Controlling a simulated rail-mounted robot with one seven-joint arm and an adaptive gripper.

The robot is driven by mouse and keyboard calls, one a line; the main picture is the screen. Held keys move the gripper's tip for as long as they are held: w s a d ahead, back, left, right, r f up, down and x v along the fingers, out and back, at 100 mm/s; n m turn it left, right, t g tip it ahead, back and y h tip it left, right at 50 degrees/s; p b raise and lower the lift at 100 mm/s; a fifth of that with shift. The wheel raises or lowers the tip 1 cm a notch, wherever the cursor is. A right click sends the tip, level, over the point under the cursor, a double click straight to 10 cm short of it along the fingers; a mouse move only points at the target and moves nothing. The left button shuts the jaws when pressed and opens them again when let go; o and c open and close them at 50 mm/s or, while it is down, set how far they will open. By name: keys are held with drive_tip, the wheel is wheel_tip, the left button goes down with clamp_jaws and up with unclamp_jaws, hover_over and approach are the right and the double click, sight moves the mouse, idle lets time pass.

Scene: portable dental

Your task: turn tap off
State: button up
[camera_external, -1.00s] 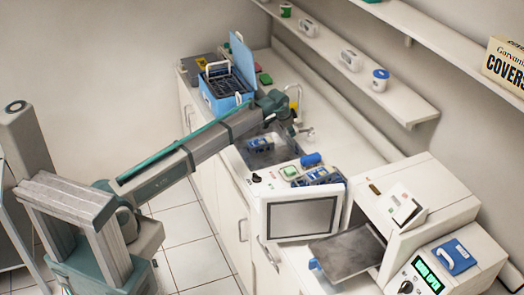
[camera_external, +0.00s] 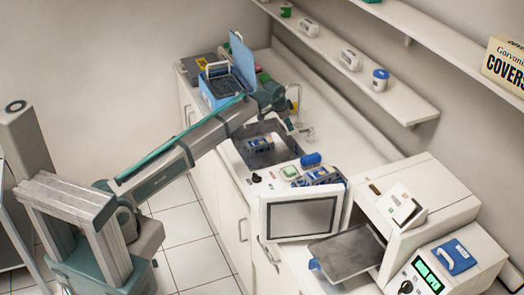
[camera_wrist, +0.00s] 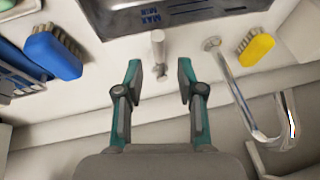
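The tap's pale upright handle (camera_wrist: 158,48) stands at the back edge of the sink (camera_wrist: 190,8) in the wrist view. The chrome curved spout (camera_wrist: 236,96) is to its right. My gripper (camera_wrist: 160,66) is open, with one finger on each side of the handle's lower part and a visible gap on both sides. I cannot tell whether water runs.
A blue brush (camera_wrist: 52,55) lies left of the handle and a yellow brush (camera_wrist: 257,48) lies right of the spout. The blue box (camera_external: 219,98) with its raised lid stands left of the sink. A wall shelf (camera_external: 410,105) hangs above the counter.

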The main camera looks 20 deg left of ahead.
drive_tip(key=v, duration=0.6)
drive_tip(key=shift+r, duration=0.1)
